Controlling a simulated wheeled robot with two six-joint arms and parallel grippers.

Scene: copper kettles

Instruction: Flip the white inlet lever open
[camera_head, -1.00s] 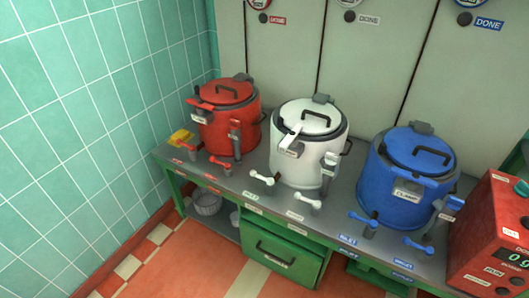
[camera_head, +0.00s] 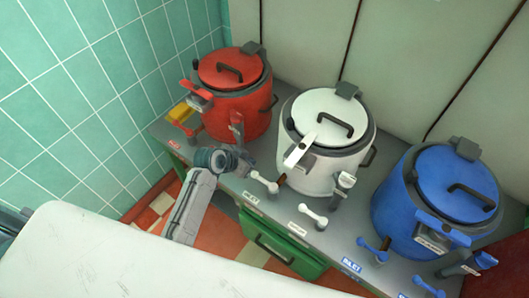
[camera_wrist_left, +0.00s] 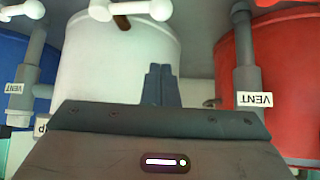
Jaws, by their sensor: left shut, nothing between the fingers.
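The white kettle (camera_head: 310,160) stands in the middle of the counter. Two white levers are at its front: the left one (camera_head: 264,182), with a small green-lettered tag (camera_head: 250,197), and the right one (camera_head: 313,217). The tag's text is too small to read surely. My left gripper (camera_head: 248,164) is shut and empty, just behind and left of the left white lever, apparently apart from it. In the left wrist view its fingertips (camera_wrist_left: 161,70) lie together before the white kettle, with a white lever (camera_wrist_left: 130,10) at the top edge. My right gripper is not in view.
The red kettle (camera_head: 232,95) stands left of the white one, the blue kettle (camera_head: 438,200) right, with its own blue levers (camera_head: 375,250). A yellow block (camera_head: 180,113) sits behind my left arm. A green drawer (camera_head: 280,248) is under the counter. Tiled wall on the left.

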